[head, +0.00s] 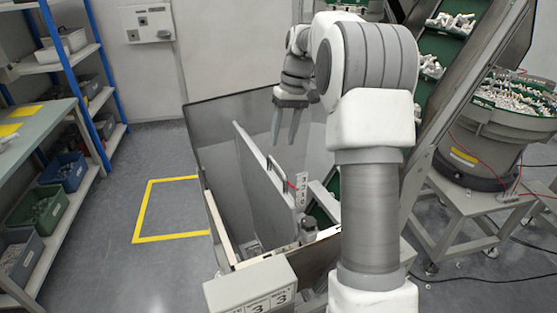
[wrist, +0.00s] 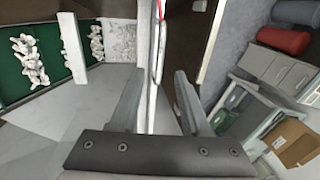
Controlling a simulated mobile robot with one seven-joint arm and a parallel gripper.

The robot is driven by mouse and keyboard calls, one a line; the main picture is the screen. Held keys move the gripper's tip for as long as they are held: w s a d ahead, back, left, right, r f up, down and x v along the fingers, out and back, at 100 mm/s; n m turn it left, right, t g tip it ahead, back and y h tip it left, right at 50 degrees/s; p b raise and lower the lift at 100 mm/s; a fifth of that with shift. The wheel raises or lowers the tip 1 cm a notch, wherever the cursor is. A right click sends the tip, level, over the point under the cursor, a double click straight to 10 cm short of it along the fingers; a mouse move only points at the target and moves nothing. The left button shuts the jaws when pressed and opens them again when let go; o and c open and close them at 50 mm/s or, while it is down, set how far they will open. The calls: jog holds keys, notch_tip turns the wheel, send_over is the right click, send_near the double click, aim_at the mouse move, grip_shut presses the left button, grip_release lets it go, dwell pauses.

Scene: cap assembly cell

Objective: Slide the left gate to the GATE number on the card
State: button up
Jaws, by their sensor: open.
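A light grey upright gate panel (head: 265,190) stands inside the open hopper, with a dark bar handle (head: 278,174) on its right face. A white number strip (head: 301,190) with a red pointer is just right of the handle; its figures are too small to read. The card (head: 270,303) on a grey box at the bottom shows two 3s; its small headings are blurred. My gripper (head: 284,140) is open and empty, pointing down above the gate and handle. In the wrist view, a pale upright edge (wrist: 146,60) shows beyond and between my fingers.
Hopper walls (head: 222,125) rise around the gate. A green conveyor (head: 440,45) with white parts slopes up at the right, beside a bowl feeder (head: 500,125). Shelving (head: 85,60) with bins stands at the left. The floor inside the yellow marking (head: 165,210) is clear.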

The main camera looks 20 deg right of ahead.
aim_at(277, 164)
jog(key=f, duration=0.3)
jog(key=a+f, duration=0.1)
jog(key=f, duration=0.2)
jog(key=shift+a+f, duration=0.2)
jog(key=shift+f, duration=0.2)
grip_shut()
dwell(1.0)
